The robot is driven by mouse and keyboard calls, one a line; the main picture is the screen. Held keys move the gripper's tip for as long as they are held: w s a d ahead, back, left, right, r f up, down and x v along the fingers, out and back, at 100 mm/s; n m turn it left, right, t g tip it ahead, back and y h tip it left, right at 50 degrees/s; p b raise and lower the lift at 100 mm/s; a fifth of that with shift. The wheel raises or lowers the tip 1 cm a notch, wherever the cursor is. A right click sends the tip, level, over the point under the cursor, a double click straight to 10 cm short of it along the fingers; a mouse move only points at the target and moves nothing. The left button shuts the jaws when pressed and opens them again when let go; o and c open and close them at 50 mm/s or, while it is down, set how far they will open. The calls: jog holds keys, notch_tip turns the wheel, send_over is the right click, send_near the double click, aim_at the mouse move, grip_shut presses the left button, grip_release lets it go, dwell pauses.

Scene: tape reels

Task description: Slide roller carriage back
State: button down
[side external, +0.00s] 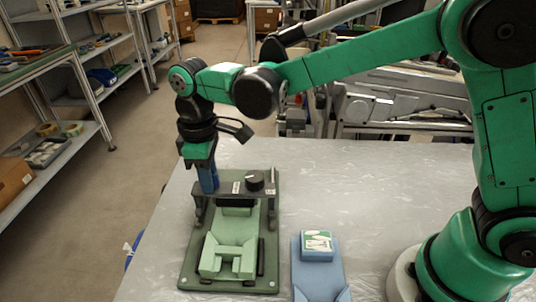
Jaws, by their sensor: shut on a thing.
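The roller carriage (228,188) is a dark grey bridge across a green base plate (188,273), with a black knob (255,180) on top and a dark roller-like part below it. It stands towards the far half of the plate. A light green cradle (231,247) sits on the plate nearer the camera. My gripper (208,188) points down with its blue fingers at the left end of the carriage. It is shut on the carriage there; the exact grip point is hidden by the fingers.
A blue holder (318,277) with a white and green box (317,243) stands on the grey table (385,215), right of the base plate. The table between them is clear. Shelves (50,150) stand beyond the table on the left, and machinery is behind it.

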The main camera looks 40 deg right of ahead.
jog(key=w+d, duration=0.5)
jog(key=w, duration=0.1)
jog(key=shift+d, duration=0.35)
jog(key=c, duration=0.7)
grip_release()
jog(key=shift+r, duration=2.85)
jog(key=shift+d, duration=0.1)
jog(key=s+d+m+t, duration=0.2)
jog(key=s+d+m, duration=0.1)
jog(key=s, duration=0.2)
jog(key=s+d+m+t, duration=0.2)
jog(key=s+d+m, duration=0.1)
jog(key=s, duration=0.2)
jog(key=s+d+m+t, duration=0.3)
jog(key=s, duration=0.2)
jog(key=shift+s+d+f, duration=0.15)
jog(key=shift+s+f, duration=0.1)
jog(key=shift+f, duration=0.15)
